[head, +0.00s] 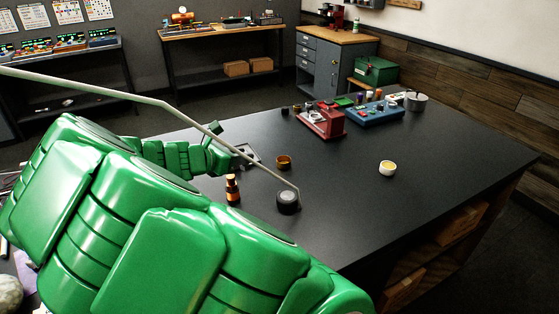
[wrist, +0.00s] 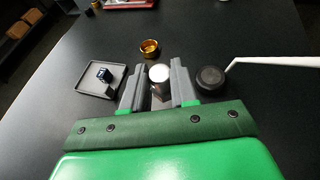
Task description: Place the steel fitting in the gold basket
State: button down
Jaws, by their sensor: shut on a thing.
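The steel fitting (wrist: 159,74) is a short, bright-topped metal cylinder. It is between the two grey fingers of my gripper (wrist: 158,88) in the wrist view, and the gripper is shut on it. The gold basket (wrist: 150,47) is a small round amber-gold cup on the black table, just beyond the fingers and apart from the fitting. In the head view the basket (head: 284,162) stands right of my gripper. I cannot make out the fitting clearly in the head view.
A grey tray (wrist: 101,80) with a dark blue item lies left of the fingers. A black round piece (wrist: 210,79), with a pale rod at it, lies right. An orange-and-black bottle (head: 232,190) stands nearby. A white cup (head: 387,168), red machine (head: 321,121) and blue tray (head: 374,113) stand farther off.

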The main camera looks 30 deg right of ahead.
jog(key=s+d+m+g, duration=0.1)
jog(key=d+m+g, duration=0.35)
jog(key=d, duration=0.85)
jog(key=shift+n+h, duration=0.25)
jog(key=shift+h, duration=0.05)
jog(key=w+d+f, duration=0.1)
jog(key=w+f, duration=0.1)
jog(key=w, duration=0.2)
jog(key=w+d+f, duration=0.2)
jog(key=w+f, duration=0.1)
jog(key=w, duration=0.1)
jog(key=w+d+f, duration=0.1)
jog(key=w+f, duration=0.2)
jog(key=w, duration=0.1)
jog(key=shift+d+f, duration=0.25)
jog(key=shift+d, duration=0.15)
jog(key=shift+w+d+f, duration=0.1)
jog(key=shift+w+f, duration=0.3)
jog(key=shift+f, duration=1.6)
jog(key=shift+f, duration=0.15)
jog(key=c, duration=0.9)
grip_release()
